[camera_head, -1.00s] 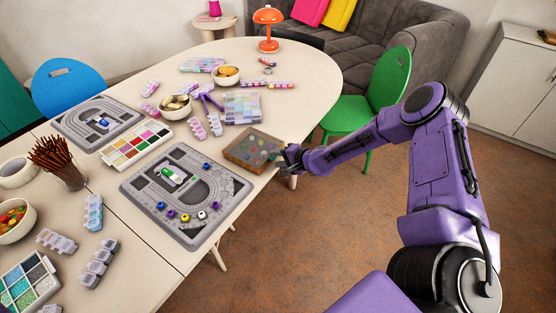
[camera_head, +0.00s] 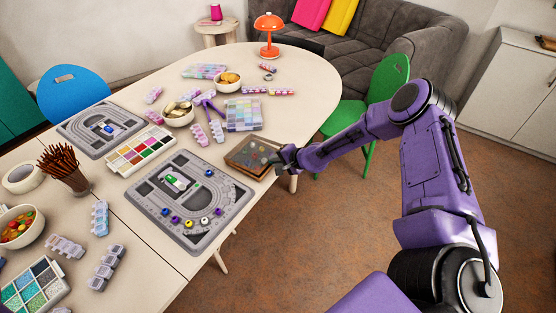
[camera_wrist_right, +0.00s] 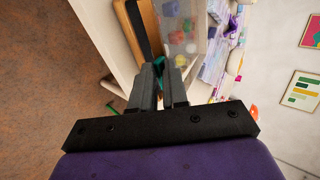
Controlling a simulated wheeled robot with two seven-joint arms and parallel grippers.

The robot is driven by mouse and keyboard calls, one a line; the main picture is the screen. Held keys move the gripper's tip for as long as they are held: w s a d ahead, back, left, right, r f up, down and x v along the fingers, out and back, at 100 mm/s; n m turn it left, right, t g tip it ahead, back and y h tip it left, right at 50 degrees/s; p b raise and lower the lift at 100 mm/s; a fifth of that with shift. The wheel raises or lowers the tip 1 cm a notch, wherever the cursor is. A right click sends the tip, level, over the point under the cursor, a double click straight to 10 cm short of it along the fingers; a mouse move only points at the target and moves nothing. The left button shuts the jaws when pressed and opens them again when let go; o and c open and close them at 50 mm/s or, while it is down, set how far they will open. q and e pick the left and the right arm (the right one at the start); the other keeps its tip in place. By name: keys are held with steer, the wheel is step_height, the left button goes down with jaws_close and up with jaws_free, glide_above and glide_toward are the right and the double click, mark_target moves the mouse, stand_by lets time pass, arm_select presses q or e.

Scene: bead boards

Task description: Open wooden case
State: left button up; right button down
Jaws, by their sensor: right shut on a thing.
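The wooden case (camera_head: 236,160) lies near the right edge of the table, with a brown wooden rim and a clear lid showing dark contents. My right gripper (camera_head: 277,158) is at the right edge of the case. In the right wrist view its fingers (camera_wrist_right: 159,76) are shut on a small teal tab (camera_wrist_right: 160,62) at the edge of the clear lid (camera_wrist_right: 178,28). The wooden rim (camera_wrist_right: 128,25) shows beside it, with a dark gap between rim and lid, so the lid looks raised at an angle. How far is hard to tell. My left gripper is not in view.
A grey bead board (camera_head: 190,238) lies left of the case. A pastel bead box (camera_head: 243,116) and bowls (camera_head: 178,118) stand behind it. A green chair (camera_head: 385,100) stands beyond the table's right edge.

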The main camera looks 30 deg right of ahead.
steer(key=shift+w+a+r+g+p, duration=0.15)
steer(key=shift+r+g+p, duration=0.25)
steer(key=shift+r+p, duration=0.3)
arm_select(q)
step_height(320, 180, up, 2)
arm_select(e)
steer(key=r+p, duration=0.1)
steer(key=w+r+g+h+p, duration=0.1)
steer(key=r+p, duration=0.1)
steer(key=shift+w+a+r+g, duration=0.1)
steer(key=shift+a+r+g, duration=0.1)
steer(key=shift+g, duration=0.1)
steer(key=shift+w+r+p, duration=0.15)
steer(key=shift+p, duration=0.2)
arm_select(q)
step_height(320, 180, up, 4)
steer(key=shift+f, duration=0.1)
arm_select(e)
steer(key=shift+g, duration=0.3)
